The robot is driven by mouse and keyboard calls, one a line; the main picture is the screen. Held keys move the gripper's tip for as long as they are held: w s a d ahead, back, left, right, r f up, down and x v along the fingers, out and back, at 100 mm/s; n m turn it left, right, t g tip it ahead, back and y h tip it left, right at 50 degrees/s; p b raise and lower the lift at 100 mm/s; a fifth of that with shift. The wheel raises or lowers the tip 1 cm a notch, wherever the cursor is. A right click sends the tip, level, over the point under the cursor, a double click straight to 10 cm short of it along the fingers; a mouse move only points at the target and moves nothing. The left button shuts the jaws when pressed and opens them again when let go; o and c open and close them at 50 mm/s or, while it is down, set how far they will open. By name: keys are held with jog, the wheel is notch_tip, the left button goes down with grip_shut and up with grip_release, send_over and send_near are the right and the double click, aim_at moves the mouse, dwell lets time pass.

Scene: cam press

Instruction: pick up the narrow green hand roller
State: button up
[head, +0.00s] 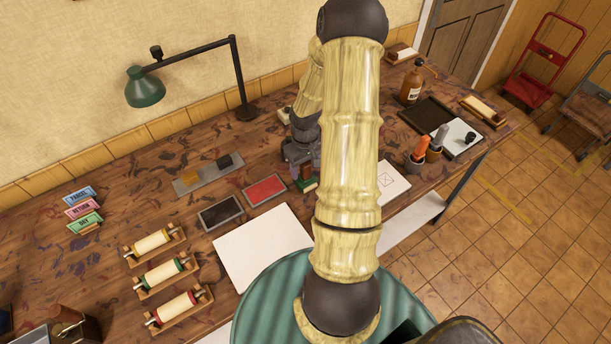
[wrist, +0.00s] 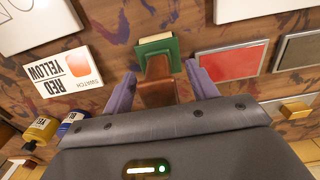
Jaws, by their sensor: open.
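The narrow green hand roller (wrist: 172,45) lies on the stained wooden table in the wrist view. It has a green head and a brown handle that points toward my gripper. My gripper (wrist: 159,69) is open, with one purple finger on each side of the brown handle and neither visibly pressed on it. The near end of the handle is hidden behind the gripper body. In the head view only a little of the green head (head: 308,185) shows below my gripper (head: 300,172), beside my arm, which hides much of that area.
A red ink slab (head: 265,190) and a dark slab (head: 221,212) lie to the left, near white paper (head: 262,249). A swatch card (wrist: 65,72) and small bottles (wrist: 41,129) lie left in the wrist view. Rollers in wooden cradles (head: 164,275) stand farther left.

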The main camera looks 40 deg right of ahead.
jog(key=shift+f, duration=1.35)
jog(key=c, duration=1.1)
jog(key=shift+o, duration=0.2)
jog(key=shift+r, duration=0.1)
notch_tip(320, 180, up, 10)
jog(key=shift+b, duration=0.5)
